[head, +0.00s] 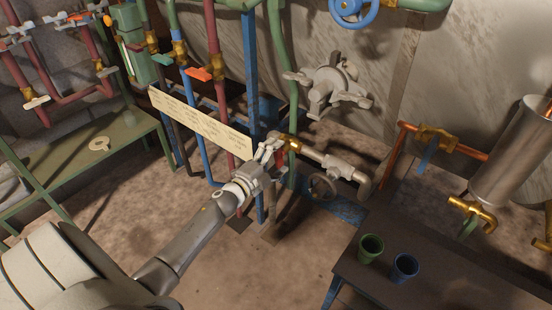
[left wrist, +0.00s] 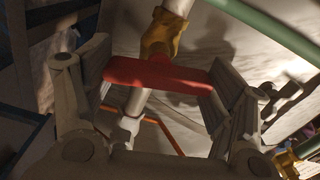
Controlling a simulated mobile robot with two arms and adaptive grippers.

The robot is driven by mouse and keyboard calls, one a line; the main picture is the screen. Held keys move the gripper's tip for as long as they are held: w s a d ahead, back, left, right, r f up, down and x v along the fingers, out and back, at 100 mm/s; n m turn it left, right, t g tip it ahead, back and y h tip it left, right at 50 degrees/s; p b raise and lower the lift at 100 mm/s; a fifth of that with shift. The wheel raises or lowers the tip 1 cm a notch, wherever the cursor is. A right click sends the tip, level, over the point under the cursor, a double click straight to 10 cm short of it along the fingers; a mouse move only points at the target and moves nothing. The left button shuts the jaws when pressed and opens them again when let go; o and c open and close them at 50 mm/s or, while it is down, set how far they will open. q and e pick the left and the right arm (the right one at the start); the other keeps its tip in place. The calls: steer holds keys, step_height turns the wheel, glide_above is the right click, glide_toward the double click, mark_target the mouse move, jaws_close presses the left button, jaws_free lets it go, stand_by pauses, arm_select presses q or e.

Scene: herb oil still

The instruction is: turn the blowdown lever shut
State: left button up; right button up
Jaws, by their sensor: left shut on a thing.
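A red lever (left wrist: 155,74) sits on a brass valve (left wrist: 162,33) on a pale pipe in the left wrist view. It lies crosswise between the finger pads of my left gripper (left wrist: 156,88), which is shut on it, one pad at each end. In the head view my left gripper (head: 270,148) reaches the brass valve (head: 290,143) at the left end of the pale pipe (head: 325,159); its fingers mostly hide the lever there. No readable label names this lever as the blowdown one. My right gripper is not in view.
A cream sign (head: 200,122) hangs just left of my gripper, before upright coloured pipes. A dark handwheel (head: 322,186) is below the pale pipe. A dark table (head: 440,265) with a green cup (head: 370,248) and a blue cup (head: 404,267) stands front right. A green bench (head: 70,165) stands left.

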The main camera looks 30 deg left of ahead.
arm_select(q)
steer(key=shift+d+f+m, duration=0.2)
steer(key=shift+d+m, duration=0.05)
steer(key=shift+m, duration=0.95)
steer(key=o, duration=1)
steer(key=shift+o, duration=0.2)
steer(key=shift+s+a+r, duration=0.1)
steer(key=shift+a, duration=0.05)
steer(key=s, duration=1.1)
steer(key=shift+s+a, duration=0.4)
steer(key=shift+a, duration=0.05)
